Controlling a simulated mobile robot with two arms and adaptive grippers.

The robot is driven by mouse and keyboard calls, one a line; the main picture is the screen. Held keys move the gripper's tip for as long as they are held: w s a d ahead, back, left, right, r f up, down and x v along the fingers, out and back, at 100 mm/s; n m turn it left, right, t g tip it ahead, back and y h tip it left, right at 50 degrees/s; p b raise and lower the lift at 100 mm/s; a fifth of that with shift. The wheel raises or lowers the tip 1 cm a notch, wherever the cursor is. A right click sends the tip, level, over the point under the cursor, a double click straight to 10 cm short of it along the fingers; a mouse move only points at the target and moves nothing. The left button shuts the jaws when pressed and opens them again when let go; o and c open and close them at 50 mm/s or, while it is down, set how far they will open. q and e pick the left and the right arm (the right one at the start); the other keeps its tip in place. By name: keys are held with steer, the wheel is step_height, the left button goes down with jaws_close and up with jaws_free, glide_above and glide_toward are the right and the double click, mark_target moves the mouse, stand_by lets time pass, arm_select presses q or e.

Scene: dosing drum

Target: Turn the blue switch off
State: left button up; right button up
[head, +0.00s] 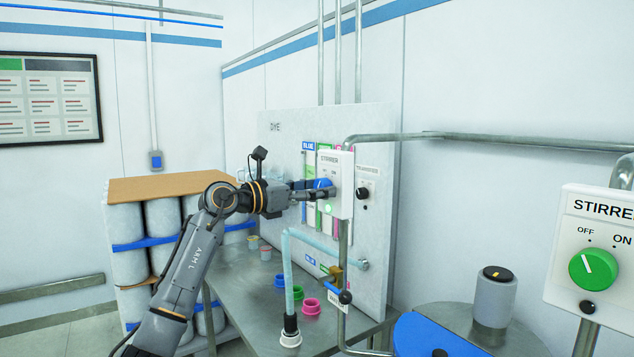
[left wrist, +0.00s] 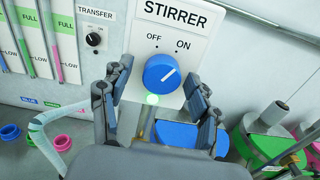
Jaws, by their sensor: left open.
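The blue switch (left wrist: 161,74) is a round knob on a white STIRRER box (left wrist: 190,22). Its white pointer line slants up and right, toward ON. A light below the knob (left wrist: 152,99) glows pale green. In the head view the blue knob (head: 322,183) is partly hidden by my left gripper (head: 318,190), which reaches in from the left. In the left wrist view my left gripper (left wrist: 157,88) is open, with one finger on each side of the knob. Contact with the knob cannot be told. My right gripper is not in view.
Another STIRRER box with a green knob (head: 593,269) stands at the far right, its pointer toward OFF. A TRANSFER box with a black knob (head: 363,193) is beside the blue one. A bent pale pipe (head: 287,270) rises over the metal bench (head: 245,300).

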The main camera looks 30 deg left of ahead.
arm_select(q)
steer(key=shift+w+d, duration=0.1)
steer(key=shift+d, duration=0.05)
steer(key=shift+c, duration=0.2)
steer(key=c, duration=1.1)
steer(key=shift+c, duration=0.2)
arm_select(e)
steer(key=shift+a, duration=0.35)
